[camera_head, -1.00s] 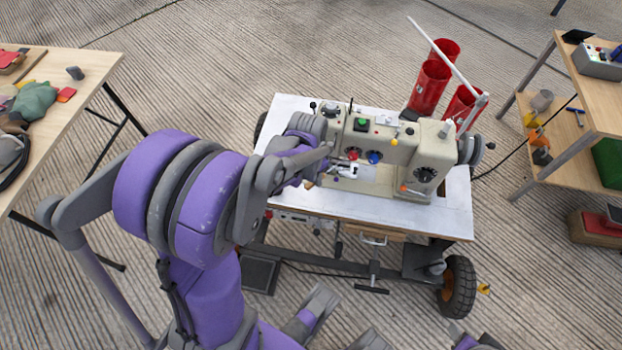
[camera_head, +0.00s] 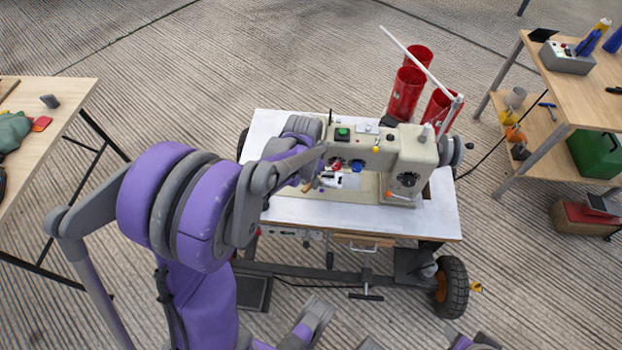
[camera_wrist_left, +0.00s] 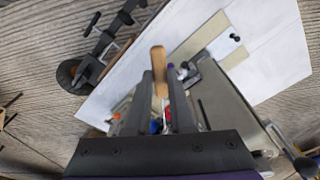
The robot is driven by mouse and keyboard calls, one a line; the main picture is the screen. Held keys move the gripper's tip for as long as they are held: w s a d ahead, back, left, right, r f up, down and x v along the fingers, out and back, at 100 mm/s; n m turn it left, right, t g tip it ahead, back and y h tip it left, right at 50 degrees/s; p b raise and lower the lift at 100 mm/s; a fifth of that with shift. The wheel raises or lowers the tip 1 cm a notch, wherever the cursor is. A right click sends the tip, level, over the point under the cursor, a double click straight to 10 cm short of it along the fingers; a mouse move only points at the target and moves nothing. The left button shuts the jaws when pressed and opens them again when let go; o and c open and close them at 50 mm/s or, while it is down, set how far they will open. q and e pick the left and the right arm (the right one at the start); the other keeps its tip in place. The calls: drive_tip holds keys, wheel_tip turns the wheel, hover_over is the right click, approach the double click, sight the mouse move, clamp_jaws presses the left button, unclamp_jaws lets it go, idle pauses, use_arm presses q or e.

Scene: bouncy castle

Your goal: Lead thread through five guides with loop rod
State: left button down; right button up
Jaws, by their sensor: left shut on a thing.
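The cream sewing machine (camera_head: 405,155) stands on a white-topped cart (camera_head: 350,211). My left gripper (camera_wrist_left: 160,82) is shut on a short wooden handle (camera_wrist_left: 159,60), likely that of the loop rod. The handle's tip also shows in the head view (camera_head: 307,186), at the left end of the machine, by its needle area. My left arm partly covers that end. The thread, the five guides and the rod's loop are too small or hidden to make out. My right gripper does not show clearly in either view.
Red cylinders (camera_head: 405,95) stand behind the machine, beside a slanted white pole (camera_head: 415,58). A wooden table (camera_head: 65,105) is at the left. A shelved bench (camera_head: 560,90) with a control box (camera_head: 567,57) is at the right. The cart's front strip is clear.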

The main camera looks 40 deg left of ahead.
use_arm(q)
drive_tip(key=shift+s, duration=0.1)
idle(0.5)
drive_tip(key=s, duration=0.4)
drive_tip(key=shift+s+a+f, duration=0.2)
drive_tip(key=shift+s+a, duration=0.15)
idle(0.4)
